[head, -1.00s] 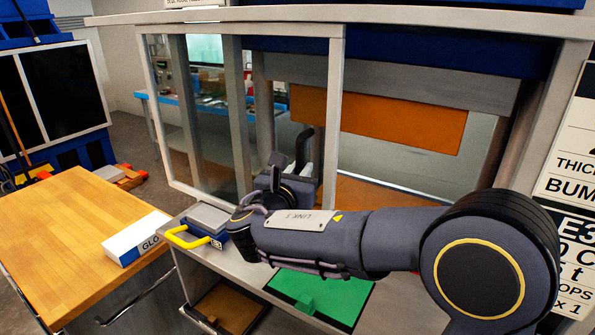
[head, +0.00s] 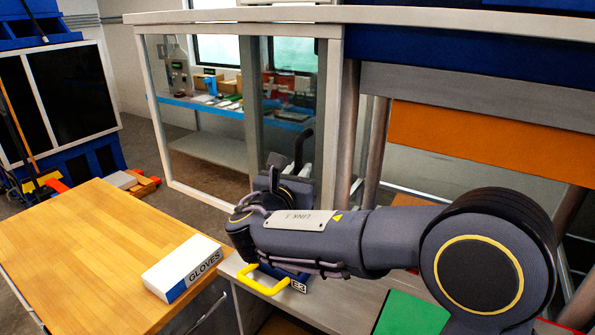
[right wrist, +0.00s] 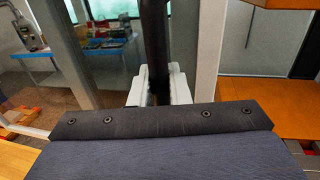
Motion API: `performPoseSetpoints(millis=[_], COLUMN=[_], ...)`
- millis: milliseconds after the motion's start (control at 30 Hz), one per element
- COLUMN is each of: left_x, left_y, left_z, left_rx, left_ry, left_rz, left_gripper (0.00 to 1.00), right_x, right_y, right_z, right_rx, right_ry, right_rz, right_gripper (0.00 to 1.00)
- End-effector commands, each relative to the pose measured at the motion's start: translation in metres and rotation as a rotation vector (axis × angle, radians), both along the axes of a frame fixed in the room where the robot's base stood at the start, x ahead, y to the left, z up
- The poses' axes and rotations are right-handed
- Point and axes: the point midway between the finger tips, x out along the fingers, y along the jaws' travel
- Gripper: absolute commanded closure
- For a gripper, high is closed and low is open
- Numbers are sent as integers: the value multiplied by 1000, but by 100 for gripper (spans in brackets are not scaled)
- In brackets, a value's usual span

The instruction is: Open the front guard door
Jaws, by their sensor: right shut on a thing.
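The front guard door is a clear panel in a pale grey frame (head: 330,110), at the left of the machine's front in the head view. A black upright handle (head: 304,145) stands near its right edge. My right gripper (right wrist: 150,85) is shut on this handle; the black bar (right wrist: 155,35) stands between its pale fingers in the right wrist view. In the head view my right forearm hides the lower part of the gripper. Right of the door frame the machine front is open, with an orange panel (head: 490,142) inside. My left gripper is not in view.
A wooden-topped table (head: 90,250) with a gloves box (head: 182,267) stands at the left front. A yellow-handled item (head: 265,285) lies below my right forearm. A green plate (head: 405,315) lies at the lower right. A blue bench (head: 200,105) shows behind the panel.

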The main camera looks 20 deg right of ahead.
Motion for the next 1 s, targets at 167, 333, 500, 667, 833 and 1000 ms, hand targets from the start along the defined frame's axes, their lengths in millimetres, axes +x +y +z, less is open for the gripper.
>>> performPoseSetpoints(millis=[167, 333, 500, 667, 833, 1000], left_x=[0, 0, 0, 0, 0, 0], left_y=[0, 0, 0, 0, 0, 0], left_z=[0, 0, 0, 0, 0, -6], left_rx=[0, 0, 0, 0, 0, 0], left_ry=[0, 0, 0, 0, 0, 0], left_rz=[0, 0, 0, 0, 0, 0], left_gripper=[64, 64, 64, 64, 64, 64], right_x=[0, 0, 0, 0, -1, -12], right_y=[1, 0, 0, 0, 0, 11], right_z=[-1, -1, -1, -1, -1, -2], right_rx=[0, 1, 1, 0, 0, 2], right_ry=[1, 2, 2, 1, 1, -1], right_rz=[1, 1, 0, 0, 0, 2], right_gripper=[100, 100, 72, 65, 65, 65])
